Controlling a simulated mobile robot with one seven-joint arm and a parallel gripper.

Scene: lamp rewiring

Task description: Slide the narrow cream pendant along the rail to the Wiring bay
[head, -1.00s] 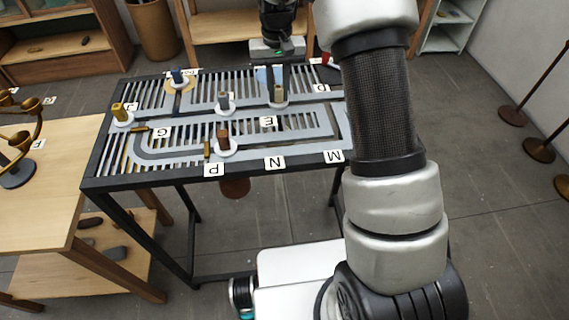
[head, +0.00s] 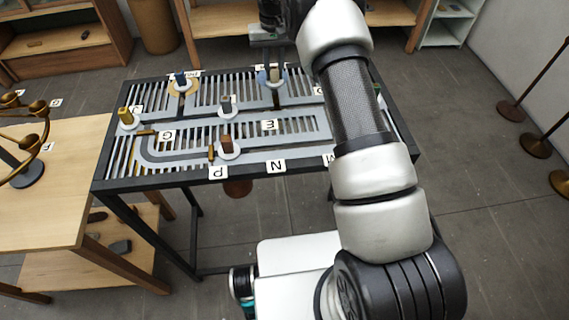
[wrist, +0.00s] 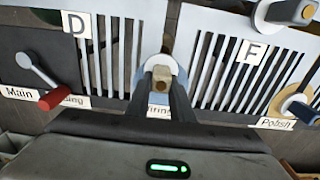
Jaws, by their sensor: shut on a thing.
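The narrow cream pendant shows as a cream peg (wrist: 160,84) on a pale disc at the back of the slotted rail table (head: 300,158). My gripper (wrist: 161,76) is shut on this peg, with one dark finger on each side. In the head view the peg top (head: 275,72) shows beside my gripper's fingers. The disc sits over the light blue patch of the Wiring bay, in the back row. The fingers partly cover the Wiring label (wrist: 158,111). The pendant's lower part is hidden under the table.
Other pegs stand on the rails: navy (head: 181,80) at Polish, grey-blue (head: 227,103), brown (head: 227,144) and gold (head: 125,117). A red-handled lever (wrist: 53,99) is left of my gripper in the wrist view. A wooden table with a brass lamp (head: 28,170) stands left.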

